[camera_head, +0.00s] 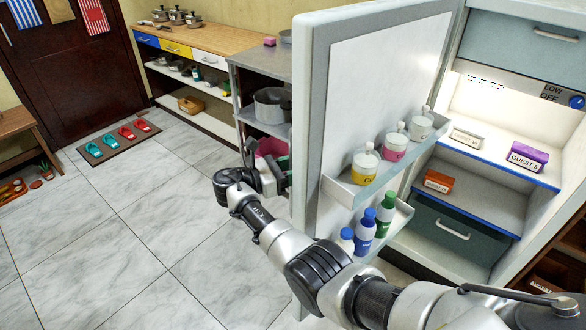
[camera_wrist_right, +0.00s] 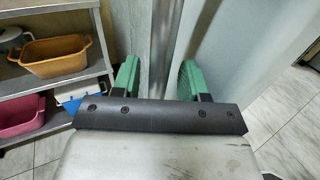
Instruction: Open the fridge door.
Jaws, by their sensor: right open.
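The fridge door (camera_head: 385,95) stands wide open in the head view, its inner side and bottle racks facing me. The fridge interior (camera_head: 485,185) shows at the right. My right arm reaches across below the door, and its gripper (camera_head: 280,172) is at the door's left edge, its fingertips partly hidden there. In the right wrist view the open right gripper (camera_wrist_right: 157,82) has a green finger on each side of a vertical silver handle (camera_wrist_right: 164,45) on the door's outer side (camera_wrist_right: 215,40). Contact with the handle cannot be told. My left gripper is not in view.
Door racks (camera_head: 370,190) hold several jars and bottles. Labelled boxes, such as a purple one (camera_head: 528,155), sit on the fridge shelves. A grey shelf unit (camera_head: 262,72) with a pot stands behind the door.

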